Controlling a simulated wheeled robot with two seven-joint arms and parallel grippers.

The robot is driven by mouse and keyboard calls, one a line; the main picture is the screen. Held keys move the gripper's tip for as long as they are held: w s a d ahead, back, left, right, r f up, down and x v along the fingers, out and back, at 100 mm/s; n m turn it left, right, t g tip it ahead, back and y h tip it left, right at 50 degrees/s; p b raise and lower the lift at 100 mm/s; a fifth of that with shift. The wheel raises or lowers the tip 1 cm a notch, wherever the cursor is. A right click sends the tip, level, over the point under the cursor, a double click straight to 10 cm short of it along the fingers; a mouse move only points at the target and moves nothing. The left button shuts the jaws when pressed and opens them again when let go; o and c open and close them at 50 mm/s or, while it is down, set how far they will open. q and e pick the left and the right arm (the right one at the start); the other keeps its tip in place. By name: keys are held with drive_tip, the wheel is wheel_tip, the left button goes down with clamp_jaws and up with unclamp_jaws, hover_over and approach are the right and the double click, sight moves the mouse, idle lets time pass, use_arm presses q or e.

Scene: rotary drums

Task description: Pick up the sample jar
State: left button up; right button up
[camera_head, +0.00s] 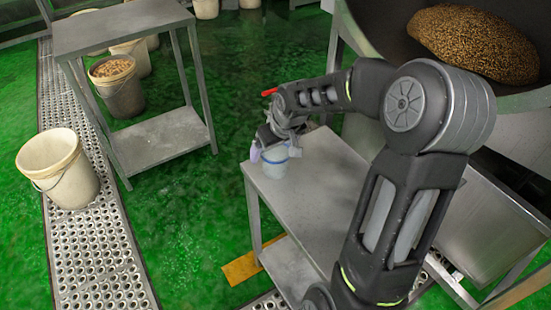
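The sample jar (275,167) looks like a small, pale, bluish translucent container. It stands at the left corner of a steel side table (312,190). My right arm comes in from the lower right, and its gripper (266,145) is at the top of the jar. The gripper and wrist hide the jar's upper part. A small purple patch (254,153) shows at the gripper's left side; I cannot tell what it belongs to. The fingers are too small and covered to show whether they are closed on the jar. My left gripper is out of view.
A large drum (380,25) with a brown grain heap (473,43) stands at the upper right. An empty steel table (120,25) is at the upper left. Buckets, including a cream one (58,168), stand on the left. Green floor (195,230) lies open between the tables.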

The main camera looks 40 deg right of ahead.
idle(0.3)
drive_tip(key=c, duration=1.5)
